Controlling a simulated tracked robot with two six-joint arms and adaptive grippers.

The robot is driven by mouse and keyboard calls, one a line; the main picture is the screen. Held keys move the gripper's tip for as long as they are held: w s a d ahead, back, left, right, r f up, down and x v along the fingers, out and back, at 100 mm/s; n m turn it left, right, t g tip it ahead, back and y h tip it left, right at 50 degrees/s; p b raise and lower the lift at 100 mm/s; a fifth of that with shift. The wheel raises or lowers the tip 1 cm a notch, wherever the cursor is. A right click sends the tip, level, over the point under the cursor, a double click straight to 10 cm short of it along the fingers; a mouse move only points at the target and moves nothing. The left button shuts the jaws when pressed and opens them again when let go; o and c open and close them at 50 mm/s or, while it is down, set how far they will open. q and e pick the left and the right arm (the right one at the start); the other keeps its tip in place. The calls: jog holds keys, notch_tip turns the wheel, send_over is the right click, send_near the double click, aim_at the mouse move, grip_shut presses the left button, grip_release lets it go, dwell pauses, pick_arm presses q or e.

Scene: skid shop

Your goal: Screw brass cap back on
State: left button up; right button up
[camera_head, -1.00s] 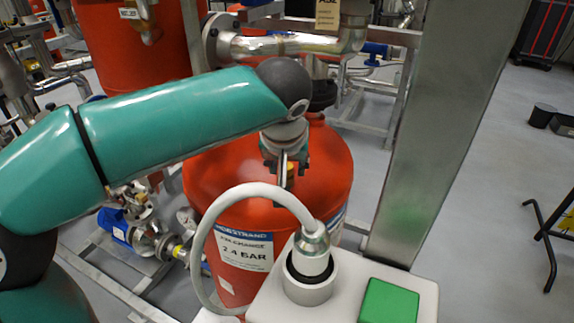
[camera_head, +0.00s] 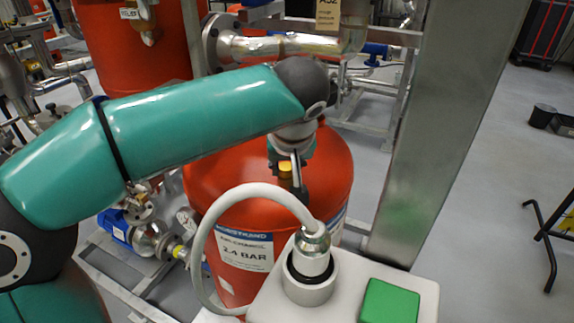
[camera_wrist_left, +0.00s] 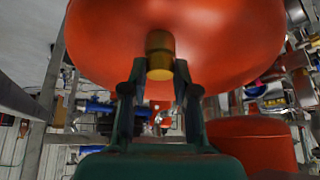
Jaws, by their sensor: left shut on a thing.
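The brass cap (camera_head: 285,168) shows as a small yellow piece at the top of the red pressure vessel (camera_head: 325,175) in the head view. In the left wrist view the brass piece (camera_wrist_left: 160,48) stands against the vessel (camera_wrist_left: 225,45), with a darker upper part and a brighter lower part. My left gripper (camera_head: 291,182) is over the vessel's top, and its two fingers (camera_wrist_left: 160,76) are shut on the cap from both sides. I cannot tell whether the cap sits fully on its thread. My right gripper is not in view.
A white box with a green button (camera_head: 389,301) and a grey cable with a plug (camera_head: 312,248) stands in front of the vessel. A steel post (camera_head: 430,130) rises to its right. Pipes and a blue pump (camera_head: 118,228) lie to the left.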

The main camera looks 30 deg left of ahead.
pick_arm(q)
jog(key=shift+m+h, duration=0.3)
jog(key=shift+m, duration=0.4)
jog(key=shift+m+t+h, duration=0.4)
jog(key=shift+m+h, duration=0.2)
jog(key=shift+m, duration=0.6)
jog(key=shift+a+r+m+h+p, duration=0.1)
jog(key=shift+m+h+p, duration=0.4)
jog(key=shift+m, duration=0.6)
jog(key=m+h+p, duration=0.1)
jog(key=m+h, duration=0.1)
jog(key=m, duration=0.1)
jog(key=shift+m, duration=0.3)
grip_shut()
jog(key=o, duration=0.7)
grip_release()
jog(key=shift+d, duration=0.2)
jog(key=o, duration=0.3)
jog(key=shift+w+d, duration=0.1)
